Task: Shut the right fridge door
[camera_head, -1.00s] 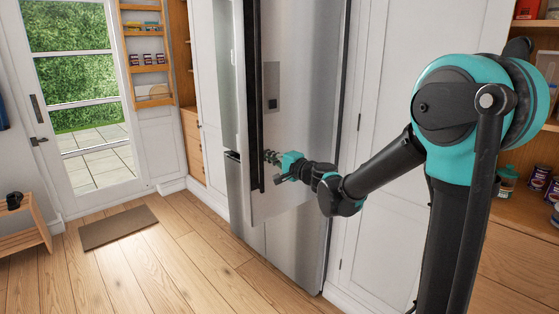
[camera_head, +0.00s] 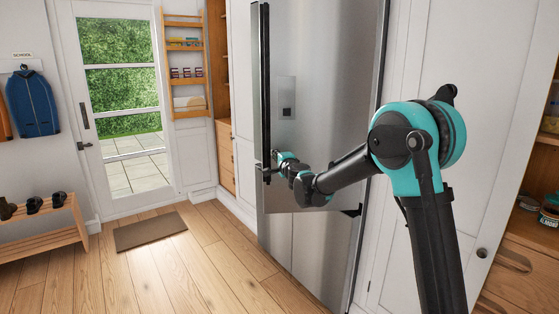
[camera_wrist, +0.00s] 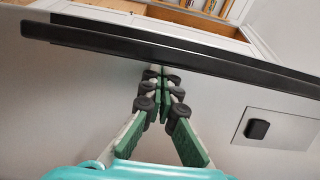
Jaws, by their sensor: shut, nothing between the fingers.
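The right fridge door (camera_head: 335,60) is a tall steel panel with a small dispenser plate and a long black handle strip (camera_head: 265,80) down its left edge. It lies close to the line of the fridge front. A dark wedge shows at its lower right corner, and I cannot tell whether it is fully flush. My gripper (camera_head: 270,170) is at the door's lower left, beside the handle strip. In the wrist view its fingers (camera_wrist: 160,75) are together and empty, against or very near the door face (camera_wrist: 60,95), just below the black strip (camera_wrist: 190,58). Exact contact is unclear.
A steel lower front (camera_head: 305,250) is under the door. White cabinet panels (camera_head: 440,60) stand to the right, with an open wooden shelf unit at far right. The wooden floor (camera_head: 215,265) at left is clear, apart from a brown mat (camera_head: 150,228) and a shoe bench (camera_head: 45,230).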

